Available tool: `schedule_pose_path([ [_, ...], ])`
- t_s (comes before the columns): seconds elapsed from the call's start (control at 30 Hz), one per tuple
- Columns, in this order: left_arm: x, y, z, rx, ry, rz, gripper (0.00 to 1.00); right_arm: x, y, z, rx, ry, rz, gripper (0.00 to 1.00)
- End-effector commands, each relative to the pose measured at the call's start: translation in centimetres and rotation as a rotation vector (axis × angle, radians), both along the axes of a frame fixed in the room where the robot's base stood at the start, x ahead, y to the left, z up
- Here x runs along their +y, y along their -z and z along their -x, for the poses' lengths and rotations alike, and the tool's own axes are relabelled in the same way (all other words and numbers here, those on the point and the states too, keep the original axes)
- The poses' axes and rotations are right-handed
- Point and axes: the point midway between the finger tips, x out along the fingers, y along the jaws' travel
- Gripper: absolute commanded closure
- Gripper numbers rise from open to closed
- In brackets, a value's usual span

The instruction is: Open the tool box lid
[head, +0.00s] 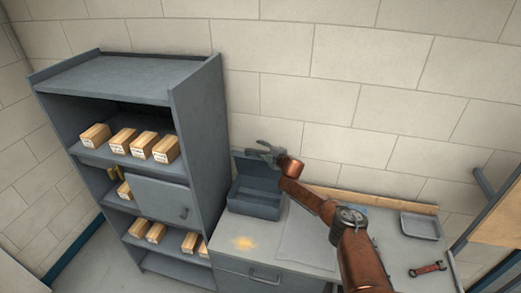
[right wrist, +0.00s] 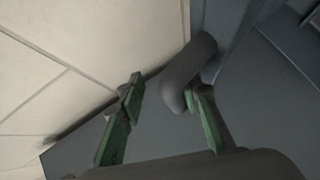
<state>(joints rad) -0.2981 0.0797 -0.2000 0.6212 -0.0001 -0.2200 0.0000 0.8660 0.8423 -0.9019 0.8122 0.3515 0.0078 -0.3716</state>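The grey tool box (head: 254,199) stands on the counter beside the shelf unit. Its lid (head: 250,168) is raised at the back, and the inside of the box shows. My right gripper (head: 264,151) is at the lid's upper edge, its arm reaching in from the right. In the right wrist view my right gripper (right wrist: 168,90) has its two green-padded fingers apart. A dark rounded bar (right wrist: 190,72), perhaps the lid's handle, lies near the right finger; I cannot tell whether they touch. My left gripper is not in view.
A grey shelf unit (head: 196,110) with several small boxes stands left of the tool box. The counter also holds a grey tray (head: 420,227) and a red tool (head: 428,269) at the right. A block wall (head: 330,75) rises close behind the lid.

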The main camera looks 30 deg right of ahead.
Motion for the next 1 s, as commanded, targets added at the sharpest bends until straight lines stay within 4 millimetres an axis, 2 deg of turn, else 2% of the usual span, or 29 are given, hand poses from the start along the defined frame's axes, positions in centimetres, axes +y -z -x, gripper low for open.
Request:
schedule_pose_path([
  [0.17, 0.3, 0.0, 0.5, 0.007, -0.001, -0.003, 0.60, -0.1, 0.1, 0.2, 0.002, 0.002, 0.000, 0.68],
  [0.33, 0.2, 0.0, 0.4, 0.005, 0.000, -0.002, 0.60, -0.2, -0.1, 1.5, 0.003, 0.001, -0.003, 0.68],
  [0.8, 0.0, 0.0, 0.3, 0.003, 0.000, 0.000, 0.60, -0.8, -2.3, 8.4, -0.001, 0.000, 0.001, 0.68],
  [1.0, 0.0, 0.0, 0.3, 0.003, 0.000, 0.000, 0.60, -0.9, -2.8, 10.8, 0.001, 0.001, 0.000, 0.68],
])
